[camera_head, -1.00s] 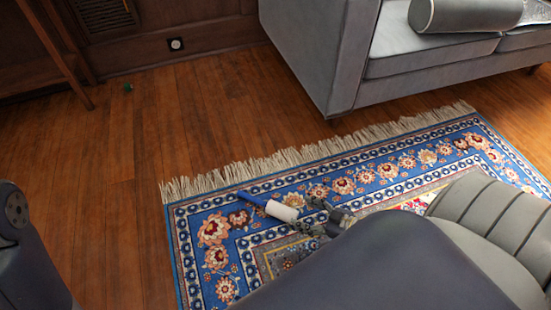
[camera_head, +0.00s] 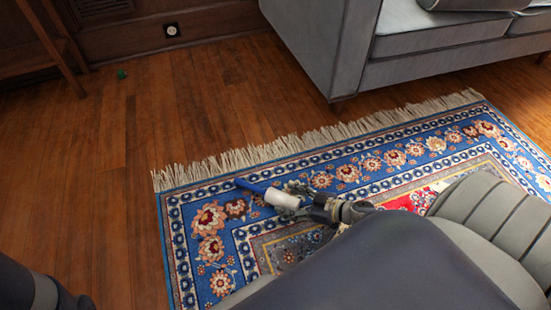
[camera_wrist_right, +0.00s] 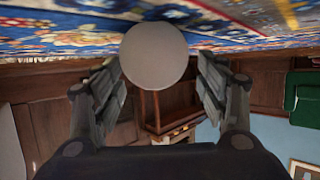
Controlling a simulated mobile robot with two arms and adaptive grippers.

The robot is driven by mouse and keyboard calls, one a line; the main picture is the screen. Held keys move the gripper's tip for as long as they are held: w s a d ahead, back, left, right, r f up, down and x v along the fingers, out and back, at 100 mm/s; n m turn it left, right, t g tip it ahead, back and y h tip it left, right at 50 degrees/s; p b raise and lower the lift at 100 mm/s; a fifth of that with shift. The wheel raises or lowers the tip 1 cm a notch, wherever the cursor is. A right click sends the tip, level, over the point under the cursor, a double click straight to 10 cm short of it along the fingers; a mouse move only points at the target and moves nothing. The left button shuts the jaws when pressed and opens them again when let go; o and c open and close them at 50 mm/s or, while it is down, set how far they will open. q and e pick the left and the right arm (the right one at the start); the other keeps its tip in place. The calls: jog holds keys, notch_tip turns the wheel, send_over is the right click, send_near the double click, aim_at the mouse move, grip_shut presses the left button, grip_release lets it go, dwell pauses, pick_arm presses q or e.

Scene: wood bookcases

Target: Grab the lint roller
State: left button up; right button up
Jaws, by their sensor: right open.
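The lint roller (camera_head: 282,198), with a white roll and a blue handle, lies on the blue patterned rug near its fringed edge. In the head view the handle points up and left. My right gripper (camera_head: 303,202) is low over the rug at the roll's right end. In the right wrist view the round end of the roll (camera_wrist_right: 154,55) shows between the two spread fingers of the right gripper (camera_wrist_right: 159,68). Neither finger is clearly seen pressing on it. My forearm hides part of the rug. My left gripper is not seen.
The rug (camera_head: 210,285) lies on a wood floor (camera_head: 90,180). A grey sofa (camera_head: 330,50) stands at the back right. The floor left of the rug is clear.

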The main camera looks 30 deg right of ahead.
aim_at(279, 198)
jog(key=b+x, duration=0.2)
jog(key=x, duration=0.1)
jog(key=shift+w+f, duration=0.1)
jog(key=shift+w, duration=0.15)
jog(key=shift+w+a, duration=0.15)
jog(key=shift+w, duration=0.15)
jog(key=c, duration=1.5)
